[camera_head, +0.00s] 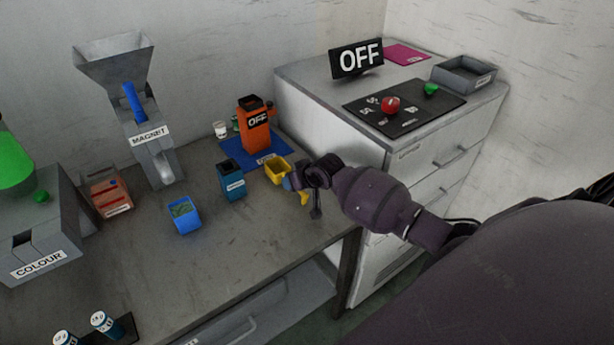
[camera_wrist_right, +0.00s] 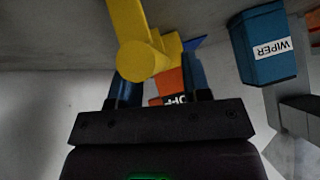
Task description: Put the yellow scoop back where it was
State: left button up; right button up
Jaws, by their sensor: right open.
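The yellow scoop (camera_head: 276,170) is near the right edge of the grey table, just left of my right gripper (camera_head: 290,183). A yellow handle part (camera_head: 304,199) shows below the gripper. In the right wrist view the scoop (camera_wrist_right: 143,55) reaches in from the top, its round end close to the left finger. My right gripper (camera_wrist_right: 162,88) is open, with its two blue fingers apart. I cannot tell whether the scoop touches a finger or rests on the table. My left gripper is not in view.
A blue wiper box (camera_head: 232,181) stands left of the scoop; it also shows in the wrist view (camera_wrist_right: 262,45). Behind is an orange "OFF" container (camera_head: 254,125) on a blue mat (camera_head: 236,152). A blue bin (camera_head: 184,216) stands further left. The front table middle is clear.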

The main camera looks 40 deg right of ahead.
jog(key=p+v, duration=0.2)
jog(key=v, duration=0.9)
jog(key=shift+n+t, duration=0.5)
jog(key=shift+t, duration=0.2)
jog(key=s+a+f, duration=0.2)
jog(key=s+f, duration=0.1)
jog(key=s+a+f, duration=0.1)
jog(key=s+f, duration=0.1)
jog(key=s, duration=0.2)
jog(key=s+a+f, duration=0.2)
jog(key=s+f, duration=0.1)
jog(key=s, duration=0.1)
jog(key=shift+s+a+f, duration=0.1)
jog(key=shift+a+f, duration=0.25)
jog(key=s+a+f+n+t+h, duration=0.1)
jog(key=s+a, duration=0.3)
jog(key=s, duration=0.7)
jog(key=shift+s+a+f+h, duration=0.2)
jog(key=shift+f+h, duration=0.1)
jog(key=shift+f, duration=0.2)
jog(key=shift+c, duration=0.7)
